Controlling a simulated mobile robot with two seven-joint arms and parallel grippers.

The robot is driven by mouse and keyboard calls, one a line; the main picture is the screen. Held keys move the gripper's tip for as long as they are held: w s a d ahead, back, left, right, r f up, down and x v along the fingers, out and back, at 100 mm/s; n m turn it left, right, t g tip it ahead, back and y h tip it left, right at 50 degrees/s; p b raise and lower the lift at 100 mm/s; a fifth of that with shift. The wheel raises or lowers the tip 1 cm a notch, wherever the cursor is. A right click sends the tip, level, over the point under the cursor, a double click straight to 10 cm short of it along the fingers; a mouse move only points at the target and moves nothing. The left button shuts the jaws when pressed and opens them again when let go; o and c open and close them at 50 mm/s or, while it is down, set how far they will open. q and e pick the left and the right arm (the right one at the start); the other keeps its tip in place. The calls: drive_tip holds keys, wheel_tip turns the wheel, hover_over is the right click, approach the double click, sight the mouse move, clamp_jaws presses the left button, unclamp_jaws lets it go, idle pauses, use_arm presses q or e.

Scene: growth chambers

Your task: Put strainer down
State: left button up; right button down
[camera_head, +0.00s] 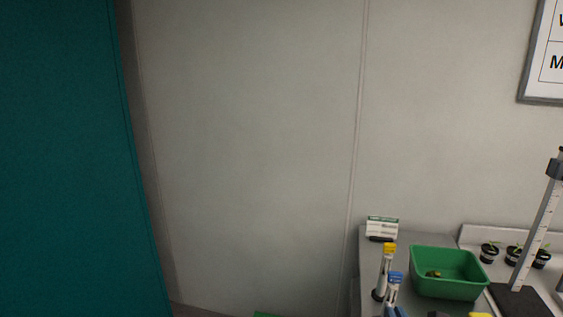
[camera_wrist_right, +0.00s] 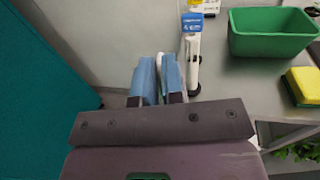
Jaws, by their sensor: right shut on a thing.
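My right gripper (camera_wrist_right: 158,78) shows in the right wrist view as two blue fingers close together, shut on the strainer. Only a thin pale sliver of the strainer (camera_wrist_right: 159,62) shows between the fingers; the rest is hidden. The gripper is at the left edge of the grey bench, beside a white upright holder with a blue top (camera_wrist_right: 192,24). In the head view only blue fingertips (camera_head: 395,312) show at the bottom edge. My left gripper is in neither view.
On the bench (camera_head: 425,240) stand a green tub (camera_head: 450,288), a yellow-topped holder (camera_head: 388,252), a blue-topped holder (camera_head: 395,282), a small box (camera_head: 382,228), several potted seedlings (camera_head: 513,255) and a height stand (camera_head: 536,225). A yellow sponge (camera_wrist_right: 306,84) lies by the tub. A teal panel (camera_head: 70,150) is at left.

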drive_tip(key=shift+s+a+f, duration=0.25)
drive_tip(key=shift+a+f, duration=0.05)
drive_tip(key=shift+a, duration=0.25)
use_arm(q)
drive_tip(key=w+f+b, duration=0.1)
drive_tip(key=b, duration=0.2)
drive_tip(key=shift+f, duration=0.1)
use_arm(e)
wheel_tip(320, 180, down, 3)
drive_tip(key=shift+d+r, duration=0.1)
drive_tip(key=shift+r, duration=0.1)
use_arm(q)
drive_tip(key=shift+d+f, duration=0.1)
